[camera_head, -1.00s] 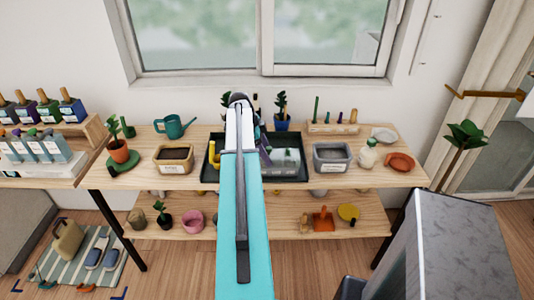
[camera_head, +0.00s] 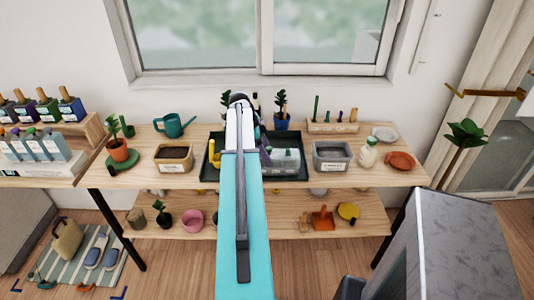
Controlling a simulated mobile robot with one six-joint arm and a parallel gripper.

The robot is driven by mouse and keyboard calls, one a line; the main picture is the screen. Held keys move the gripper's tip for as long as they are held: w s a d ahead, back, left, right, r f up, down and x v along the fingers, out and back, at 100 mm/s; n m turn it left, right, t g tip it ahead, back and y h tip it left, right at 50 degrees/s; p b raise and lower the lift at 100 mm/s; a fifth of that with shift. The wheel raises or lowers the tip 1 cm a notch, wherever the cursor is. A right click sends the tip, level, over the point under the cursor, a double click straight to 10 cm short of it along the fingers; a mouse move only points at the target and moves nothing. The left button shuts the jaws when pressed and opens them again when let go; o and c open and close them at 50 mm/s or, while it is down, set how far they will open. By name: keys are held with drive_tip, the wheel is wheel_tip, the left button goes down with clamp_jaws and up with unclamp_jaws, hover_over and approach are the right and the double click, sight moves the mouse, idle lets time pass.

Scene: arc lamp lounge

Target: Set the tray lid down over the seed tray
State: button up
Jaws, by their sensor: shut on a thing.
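A dark green seed tray (camera_head: 215,178) lies on the bench's top board below the window. A clear, pale tray lid (camera_head: 287,160) shows to the right of my arm, over the right part of the dark tray. My gripper (camera_head: 265,152) is mostly hidden behind my own arm, and only a dark, purplish part shows at the lid's left side. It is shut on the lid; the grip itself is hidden. I cannot tell whether the lid touches what is under it.
A tan soil tub (camera_head: 174,166) stands left of the tray and a grey tub (camera_head: 331,164) close on its right. Potted plants, one dark blue pot (camera_head: 281,123), stand behind. A teal watering can (camera_head: 174,127) is back left. A grey cabinet (camera_head: 460,240) stands front right.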

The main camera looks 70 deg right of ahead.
drive_tip(key=shift+f, duration=0.25)
idle(0.5)
drive_tip(key=o, duration=1.2)
drive_tip(key=shift+w+r+b, duration=0.1)
drive_tip(key=shift+b, duration=0.2)
drive_tip(key=b+v, duration=0.2)
drive_tip(key=v, duration=1.1)
drive_tip(key=shift+r+b, duration=0.3)
drive_tip(key=shift+b, duration=0.1)
drive_tip(key=shift+w+a, duration=0.1)
